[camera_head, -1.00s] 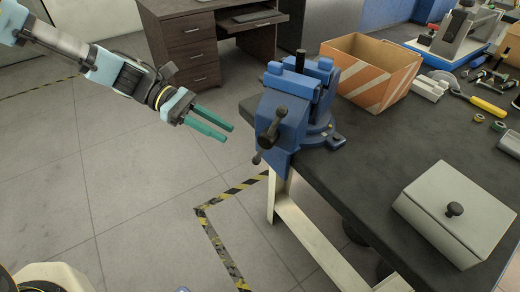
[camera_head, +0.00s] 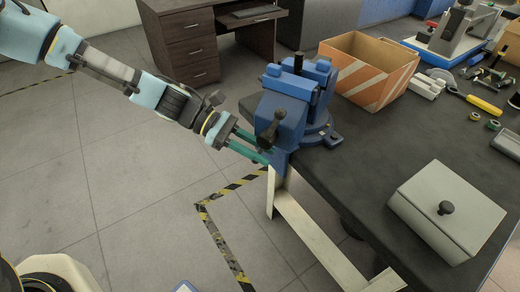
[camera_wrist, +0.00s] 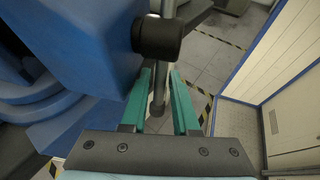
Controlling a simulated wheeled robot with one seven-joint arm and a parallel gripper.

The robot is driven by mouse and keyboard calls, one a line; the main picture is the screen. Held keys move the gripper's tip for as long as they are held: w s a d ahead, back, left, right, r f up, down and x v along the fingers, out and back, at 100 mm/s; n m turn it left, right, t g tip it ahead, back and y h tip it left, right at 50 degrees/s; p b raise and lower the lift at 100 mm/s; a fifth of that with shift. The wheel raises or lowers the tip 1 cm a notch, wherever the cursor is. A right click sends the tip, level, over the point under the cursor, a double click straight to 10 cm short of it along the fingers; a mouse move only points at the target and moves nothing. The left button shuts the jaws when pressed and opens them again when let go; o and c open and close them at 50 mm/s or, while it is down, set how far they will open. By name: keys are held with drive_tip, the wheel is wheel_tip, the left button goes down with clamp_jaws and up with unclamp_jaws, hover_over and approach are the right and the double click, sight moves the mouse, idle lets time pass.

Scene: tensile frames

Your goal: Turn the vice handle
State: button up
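The blue vice (camera_head: 292,100) is mounted at the near left corner of the dark workbench. Its dark handle (camera_head: 270,132) is on the jaw face towards my arm; its lower part is largely hidden by my gripper in the head view. My gripper (camera_head: 264,156) has its green fingers against or close to the vice front. In the wrist view, my gripper (camera_wrist: 158,78) is open. The handle's bar (camera_wrist: 158,98) hangs below its black hub, with its lower end between the two fingers and gaps visible on both sides. The vice body (camera_wrist: 80,50) fills the left.
The workbench (camera_head: 350,180) carries an orange-striped box (camera_head: 370,80) behind the vice, a lidded pale box (camera_head: 445,215) at front right, and several tools at the far right. A dark desk (camera_head: 190,50) stands behind.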

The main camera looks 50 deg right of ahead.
clamp_jaws()
idle(1.4)
